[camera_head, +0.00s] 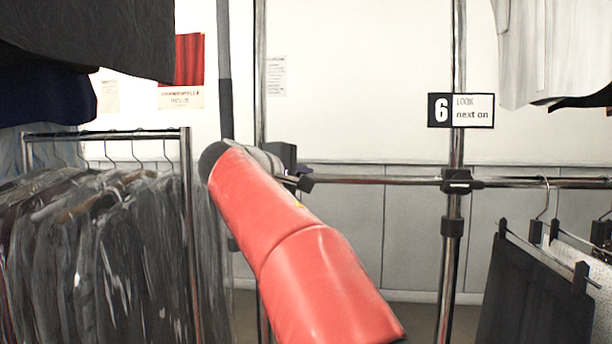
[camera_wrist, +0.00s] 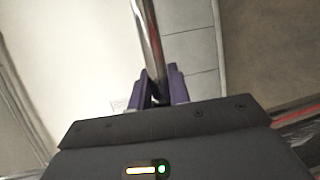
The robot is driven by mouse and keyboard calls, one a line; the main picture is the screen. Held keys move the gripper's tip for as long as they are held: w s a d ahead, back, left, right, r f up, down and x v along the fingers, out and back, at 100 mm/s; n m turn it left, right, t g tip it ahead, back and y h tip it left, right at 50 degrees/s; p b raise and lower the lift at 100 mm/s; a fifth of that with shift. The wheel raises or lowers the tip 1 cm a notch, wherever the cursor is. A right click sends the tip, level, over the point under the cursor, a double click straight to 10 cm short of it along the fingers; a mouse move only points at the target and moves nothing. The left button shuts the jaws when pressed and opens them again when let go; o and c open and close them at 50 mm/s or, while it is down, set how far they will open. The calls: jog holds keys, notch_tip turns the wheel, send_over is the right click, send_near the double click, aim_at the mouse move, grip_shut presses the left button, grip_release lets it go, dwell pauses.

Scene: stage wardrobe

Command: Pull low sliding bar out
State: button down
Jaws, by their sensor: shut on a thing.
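The low sliding bar (camera_head: 385,180) is a thin chrome rail running level across the middle of the head view. It passes the upright post through a black clamp (camera_head: 457,181) and goes on to the right. In the wrist view the bar (camera_wrist: 148,40) comes down from the top edge and ends between the two purple fingers of my gripper (camera_wrist: 160,90). The fingers are shut on the bar.
A rack of plastic-covered garments (camera_head: 90,250) stands at the left. Dark trousers (camera_head: 535,290) hang from the bar's right part. A sign with a 6 (camera_head: 461,110) is on the right post. Pale clothes (camera_head: 555,50) hang at the upper right, dark ones (camera_head: 85,35) at the upper left.

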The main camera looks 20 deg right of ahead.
jog(key=shift+w+a, duration=0.15)
jog(key=shift+a, duration=0.15)
jog(key=c, duration=1.3)
grip_release()
jog(key=shift+w+a+f, duration=0.1)
jog(key=shift+w+a, duration=0.05)
jog(key=shift+a, duration=0.05)
jog(key=shift+d, duration=0.1)
jog(key=v, duration=0.8)
jog(key=shift+d, duration=0.1)
jog(key=s+a+f+m+g+y, duration=0.1)
jog(key=s+f+y, duration=0.3)
jog(key=s+f, duration=0.4)
jog(key=s+a+f+m+g+y, duration=0.1)
jog(key=s+f+m+y, duration=0.3)
jog(key=s+f, duration=0.5)
jog(key=s+a+f+m+g+y, duration=0.1)
jog(key=s+f+y, duration=0.4)
jog(key=f, duration=1.6)
jog(key=s+a+m, duration=0.1)
jog(key=s+a, duration=0.1)
jog(key=s, duration=0.2)
jog(key=shift+a+f, duration=0.2)
jog(key=shift+f, duration=0.1)
